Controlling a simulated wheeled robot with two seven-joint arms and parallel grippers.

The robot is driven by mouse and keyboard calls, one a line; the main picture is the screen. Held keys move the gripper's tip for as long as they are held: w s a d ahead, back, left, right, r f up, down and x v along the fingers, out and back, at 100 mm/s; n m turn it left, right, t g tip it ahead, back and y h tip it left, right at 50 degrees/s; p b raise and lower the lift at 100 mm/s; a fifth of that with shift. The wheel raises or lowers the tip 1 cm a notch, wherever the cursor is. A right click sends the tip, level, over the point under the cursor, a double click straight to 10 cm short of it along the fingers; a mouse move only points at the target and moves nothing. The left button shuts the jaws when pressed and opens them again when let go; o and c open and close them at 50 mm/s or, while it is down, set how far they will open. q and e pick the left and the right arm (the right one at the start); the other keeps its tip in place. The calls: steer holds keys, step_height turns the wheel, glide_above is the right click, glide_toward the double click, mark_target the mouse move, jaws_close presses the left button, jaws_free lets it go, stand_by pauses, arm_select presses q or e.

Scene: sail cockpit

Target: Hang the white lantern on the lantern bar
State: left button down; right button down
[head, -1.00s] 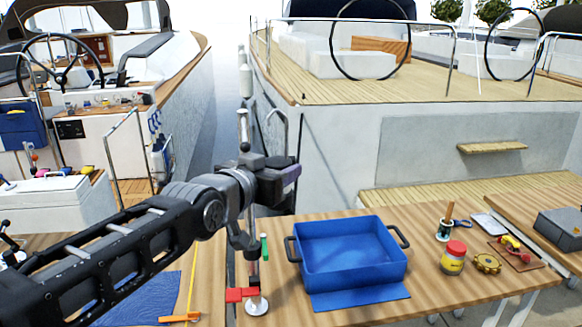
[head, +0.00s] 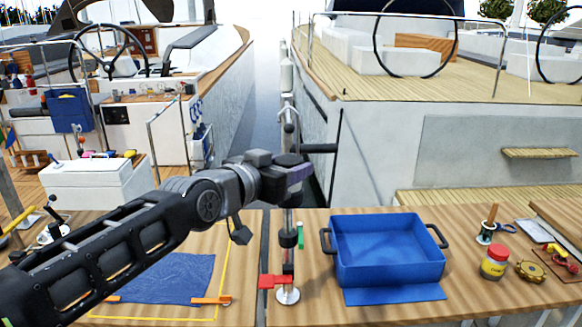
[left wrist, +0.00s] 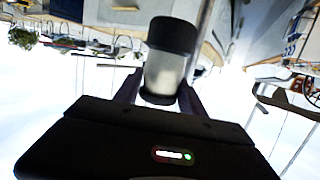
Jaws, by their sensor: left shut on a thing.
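The white lantern (left wrist: 163,73) shows in the left wrist view as a pale cylinder with black ends, between the fingers of my left gripper (left wrist: 157,97). My left gripper (head: 299,173) is shut on it. In the head view the gripper is above the gap between the tables, in front of a slim upright post (head: 287,265). I cannot make out the lantern there. A dark horizontal rod (head: 320,148) meets a thin upright just right of the gripper. I cannot tell whether this rod is the lantern bar. My right gripper is not in view.
A blue bin (head: 388,262) stands on the right table, with a jar (head: 494,262) and small items farther right. A red clamp (head: 275,282) is at the post's foot. A blue cloth (head: 165,279) lies on the left table. Two boats are behind.

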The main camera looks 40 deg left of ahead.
arm_select(q)
steer(key=shift+f, duration=0.2)
steer(key=c, duration=0.6)
jaws_free()
steer(key=shift+s, duration=0.15)
steer(key=shift+s+b, duration=0.3)
steer(key=s+r+b, duration=0.1)
steer(key=s, duration=0.6)
steer(key=shift+d+r+b, duration=0.25)
steer(key=shift+b, duration=0.1)
